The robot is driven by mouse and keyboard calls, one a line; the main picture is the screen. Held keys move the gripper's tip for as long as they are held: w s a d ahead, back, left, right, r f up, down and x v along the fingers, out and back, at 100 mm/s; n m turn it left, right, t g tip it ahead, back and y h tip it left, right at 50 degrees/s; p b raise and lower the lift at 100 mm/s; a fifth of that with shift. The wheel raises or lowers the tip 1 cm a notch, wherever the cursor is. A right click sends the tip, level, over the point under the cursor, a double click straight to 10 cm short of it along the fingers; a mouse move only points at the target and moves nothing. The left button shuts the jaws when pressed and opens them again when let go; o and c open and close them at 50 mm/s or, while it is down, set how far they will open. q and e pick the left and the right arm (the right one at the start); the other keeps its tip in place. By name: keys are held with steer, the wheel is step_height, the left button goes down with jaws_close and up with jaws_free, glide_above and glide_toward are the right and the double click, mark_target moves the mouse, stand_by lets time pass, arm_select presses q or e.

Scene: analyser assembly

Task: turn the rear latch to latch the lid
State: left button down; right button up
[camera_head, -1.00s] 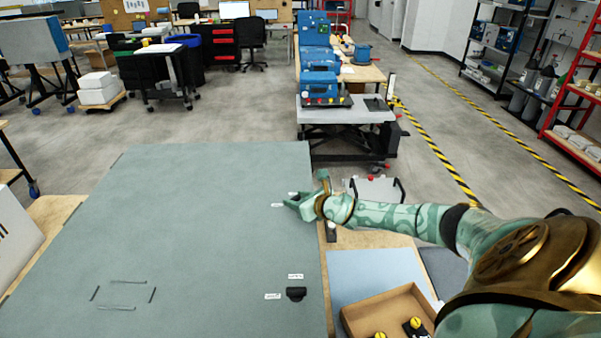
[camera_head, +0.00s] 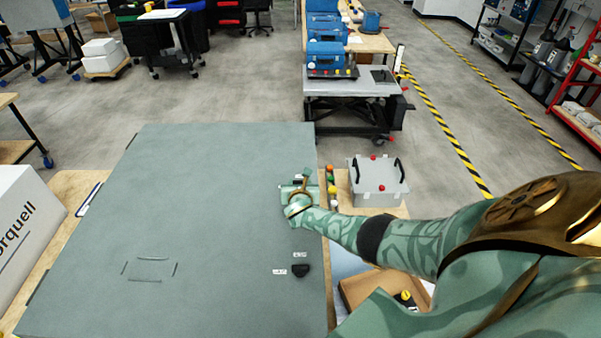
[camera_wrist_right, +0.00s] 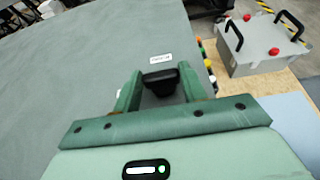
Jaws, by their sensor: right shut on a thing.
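The large grey-green lid (camera_head: 200,200) lies flat across the table, with a second, black latch (camera_head: 301,270) near its right edge at the front. My right gripper (camera_head: 299,186) is over the lid's right edge farther back. In the right wrist view my gripper (camera_wrist_right: 160,88) has its two green fingers on either side of the black rear latch (camera_wrist_right: 160,80), shut on it. The gripper covers this latch in the head view. A small white label (camera_wrist_right: 160,58) lies just beyond the latch. My left gripper is out of view.
A grey box with black handles and a red knob (camera_head: 377,184) stands right of the lid. Small coloured items (camera_head: 331,182) stand by the lid's edge. A cardboard tray (camera_head: 365,292) lies at the front right, under my right arm.

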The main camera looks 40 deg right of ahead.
steer(key=shift+h, duration=0.3)
steer(key=o, duration=1)
steer(key=shift+w, duration=0.1)
steer(key=p+v, duration=0.3)
steer(key=shift+r, duration=0.3)
steer(key=v, duration=1.3)
steer(key=shift+f, duration=0.1)
